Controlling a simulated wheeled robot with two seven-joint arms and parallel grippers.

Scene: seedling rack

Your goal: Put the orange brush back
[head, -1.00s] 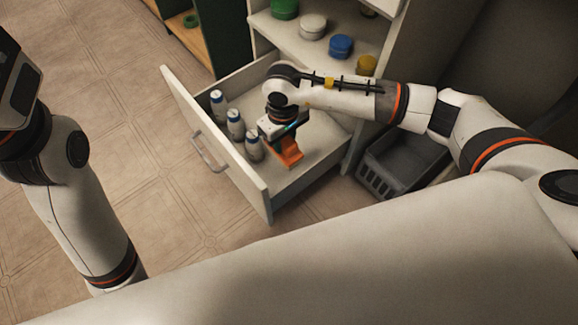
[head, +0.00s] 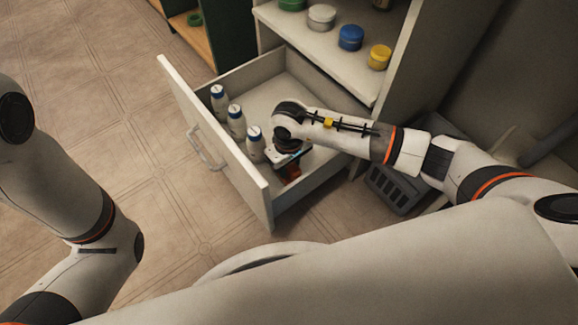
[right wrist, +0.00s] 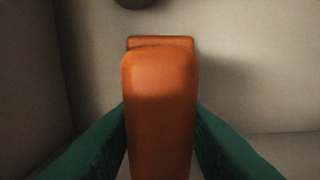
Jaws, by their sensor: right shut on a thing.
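The orange brush (head: 292,173) is inside the open white drawer (head: 240,188), near its right front corner, mostly hidden under my right wrist. In the right wrist view its orange body (right wrist: 160,110) stands between the green fingers of my right gripper (right wrist: 160,145), which is shut on it. In the head view my right gripper (head: 289,163) points down into the drawer. Whether the brush touches the drawer floor cannot be told. My left arm shows at the left edge, but its gripper is out of view.
Several white bottles with blue caps (head: 236,122) stand in a row along the drawer's front panel. Blue (head: 351,38) and yellow (head: 379,57) jars stand on the shelf above. A dark grey crate (head: 397,187) is right of the drawer. The drawer's back part is clear.

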